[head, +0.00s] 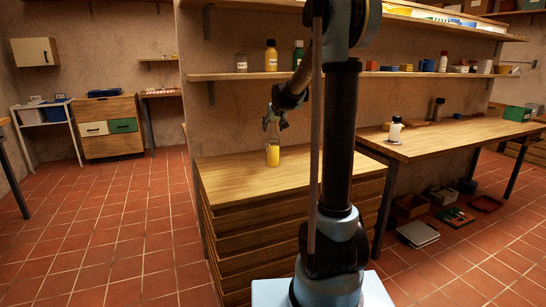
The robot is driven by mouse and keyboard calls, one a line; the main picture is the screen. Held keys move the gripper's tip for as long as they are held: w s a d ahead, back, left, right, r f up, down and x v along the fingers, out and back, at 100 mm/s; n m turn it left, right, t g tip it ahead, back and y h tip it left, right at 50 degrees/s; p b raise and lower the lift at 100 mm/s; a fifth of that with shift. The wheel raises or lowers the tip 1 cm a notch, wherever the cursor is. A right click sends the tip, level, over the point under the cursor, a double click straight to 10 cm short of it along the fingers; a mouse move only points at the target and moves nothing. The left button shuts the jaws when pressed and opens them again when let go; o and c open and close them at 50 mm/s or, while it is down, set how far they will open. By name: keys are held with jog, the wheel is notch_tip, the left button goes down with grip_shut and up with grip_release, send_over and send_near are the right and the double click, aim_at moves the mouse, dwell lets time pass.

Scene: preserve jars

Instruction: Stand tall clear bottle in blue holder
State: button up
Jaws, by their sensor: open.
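A tall clear bottle with yellow contents in its lower part (273,156) stands upright on the wooden drawer unit (225,181), near its back left. My gripper (274,127) is open just above the bottle's top. At this size I cannot tell whether the fingers flank the bottle's neck. I cannot make out a blue holder for certain. A flat blue object (104,92) lies on the far cabinet, too small to identify.
A white bottle with a dark cap (395,129) stands on the right-hand table (455,133), with a dark bottle (438,109) behind. A wall shelf (235,76) with several bottles runs above. Trays and boxes lie on the floor under the table. The drawer unit's front top is clear.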

jog(key=shift+w+f, duration=0.25)
grip_shut()
jog(key=shift+s, duration=0.1)
